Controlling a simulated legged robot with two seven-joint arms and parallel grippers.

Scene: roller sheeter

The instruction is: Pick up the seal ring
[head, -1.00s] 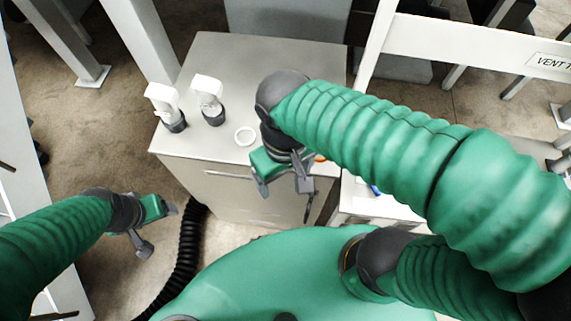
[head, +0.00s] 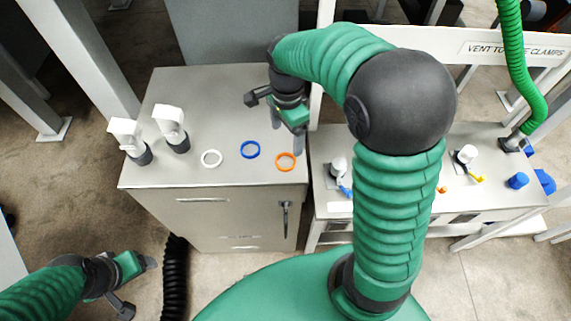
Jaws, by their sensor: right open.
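Three rings lie flat in a row on the grey cabinet top (head: 235,100): a white ring (head: 211,151), a blue ring (head: 250,142) and an orange ring (head: 286,154). I cannot tell which one is the seal ring. My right gripper (head: 287,144) is open and empty, pointing down over the cabinet's right part. Its fingers are just above and behind the orange ring in the picture and right of the blue ring. My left gripper (head: 148,263) is low at the left, away from the cabinet; its jaw opening is unclear.
Two white-topped fittings with dark bases (head: 125,130) (head: 170,118) stand on the cabinet's left. A lower bench (head: 400,200) on the right carries fittings and a blue cap (head: 517,180). A white frame post (head: 318,60) stands close behind the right gripper. The cabinet's middle back is clear.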

